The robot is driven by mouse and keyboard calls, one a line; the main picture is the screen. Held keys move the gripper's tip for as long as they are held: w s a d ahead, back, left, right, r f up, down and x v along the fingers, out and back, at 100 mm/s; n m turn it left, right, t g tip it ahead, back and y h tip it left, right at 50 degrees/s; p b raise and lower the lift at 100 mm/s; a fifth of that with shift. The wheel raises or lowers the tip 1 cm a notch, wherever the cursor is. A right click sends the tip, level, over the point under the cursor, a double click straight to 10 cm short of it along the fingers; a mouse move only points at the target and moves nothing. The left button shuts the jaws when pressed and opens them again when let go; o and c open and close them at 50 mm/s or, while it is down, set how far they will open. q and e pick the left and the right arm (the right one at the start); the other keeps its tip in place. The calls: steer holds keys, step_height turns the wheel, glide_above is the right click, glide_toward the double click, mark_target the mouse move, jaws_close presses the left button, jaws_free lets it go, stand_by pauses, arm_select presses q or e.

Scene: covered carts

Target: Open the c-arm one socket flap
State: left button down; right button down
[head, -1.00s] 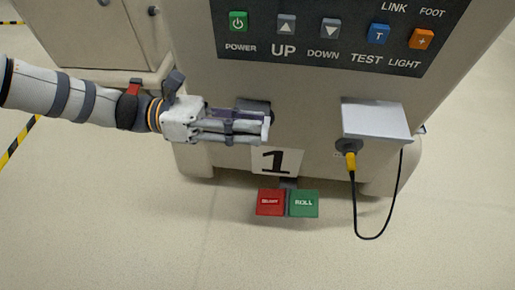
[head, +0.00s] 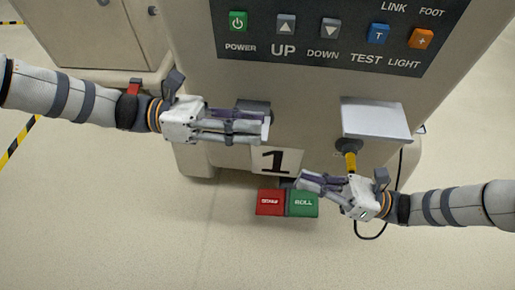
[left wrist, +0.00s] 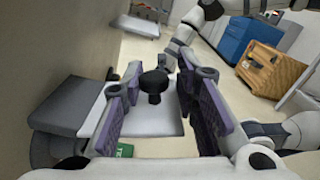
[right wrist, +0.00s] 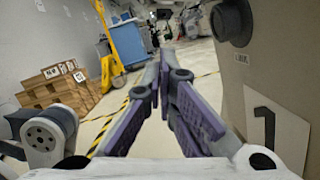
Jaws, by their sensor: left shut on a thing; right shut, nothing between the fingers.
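The cart marked with a 1 sign (head: 276,160) has a dark round socket (head: 255,105) on its front, above and left of the sign. My left gripper (head: 264,128) is in front of it, pointing right. In the left wrist view its fingers are around a black knob (left wrist: 154,84), with a pale plate (left wrist: 150,125) behind it; the exact contact is hard to see. To the right, a silver flap (head: 375,120) sticks out above a yellow plug (head: 350,160). My right gripper (head: 304,182) is shut and empty below the sign, in front of the green button.
A black cable (head: 371,237) hangs from the plug, partly behind my right arm. A control panel (head: 330,35) is above. Boxes (right wrist: 58,88) stand farther off; nearby floor is clear.

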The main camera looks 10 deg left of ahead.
arm_select(q)
steer(key=shift+w+t, duration=0.4)
arm_select(e)
steer(key=w+a+r, duration=0.2)
steer(key=a+r, duration=0.4)
steer(key=a, duration=0.4)
steer(key=shift+a+r, duration=0.15)
steer(key=shift+a, duration=0.2)
